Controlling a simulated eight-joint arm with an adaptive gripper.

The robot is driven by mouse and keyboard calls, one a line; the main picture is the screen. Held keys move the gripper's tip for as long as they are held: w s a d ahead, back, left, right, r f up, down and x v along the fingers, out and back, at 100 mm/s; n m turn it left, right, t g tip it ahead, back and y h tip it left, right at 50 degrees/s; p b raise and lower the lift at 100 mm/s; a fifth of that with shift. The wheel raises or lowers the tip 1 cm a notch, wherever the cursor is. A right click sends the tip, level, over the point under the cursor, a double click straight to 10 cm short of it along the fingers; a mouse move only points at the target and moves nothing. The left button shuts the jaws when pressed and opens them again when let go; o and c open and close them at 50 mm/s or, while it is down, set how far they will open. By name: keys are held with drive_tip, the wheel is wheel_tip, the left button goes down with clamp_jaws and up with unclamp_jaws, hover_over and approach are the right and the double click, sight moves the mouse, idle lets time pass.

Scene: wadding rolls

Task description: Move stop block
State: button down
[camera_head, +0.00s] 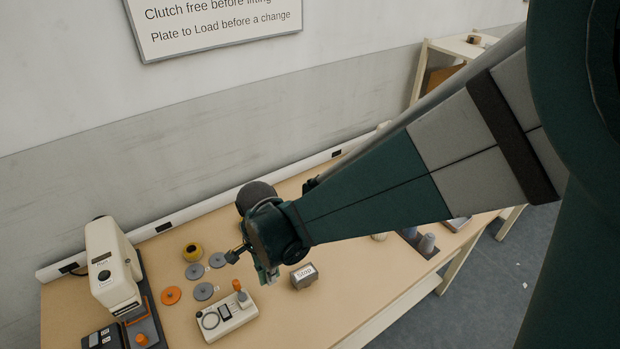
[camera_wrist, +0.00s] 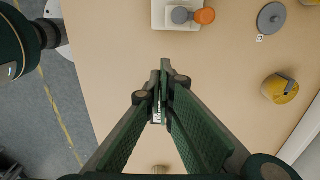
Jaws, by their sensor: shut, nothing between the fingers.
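The stop block (camera_head: 304,277), a small dark grey block with a white label reading "Stop", rests on the wooden table. My gripper (camera_head: 268,275) is just left of it in the head view, pointing down. I see no contact with the block. In the wrist view my gripper (camera_wrist: 166,68) has its fingertips together, with nothing held. A small white patch with dark marks shows between the fingers there; it may be the block's label, but the fingers hide most of it.
A cream device (camera_head: 226,316) with an orange knob stands left of the gripper. Grey discs (camera_head: 204,291), an orange disc (camera_head: 171,295) and a yellow roll (camera_head: 193,252) lie beyond it. A cream machine (camera_head: 110,265) stands at far left. The table's front edge is near the block.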

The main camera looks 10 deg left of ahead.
drive_tip(key=shift+f, duration=0.1)
wheel_tip(320, 180, down, 10)
drive_tip(key=shift+r+b, duration=0.1)
drive_tip(key=shift+b, duration=0.7)
drive_tip(key=shift+w+d, duration=1.4)
drive_tip(key=shift+w, duration=0.05)
drive_tip(key=shift+w+d, duration=0.1)
drive_tip(key=w+d+b, duration=0.3)
drive_tip(key=w+d, duration=1.1)
drive_tip(key=shift+w+d+b, duration=0.15)
drive_tip(key=shift+b, duration=0.15)
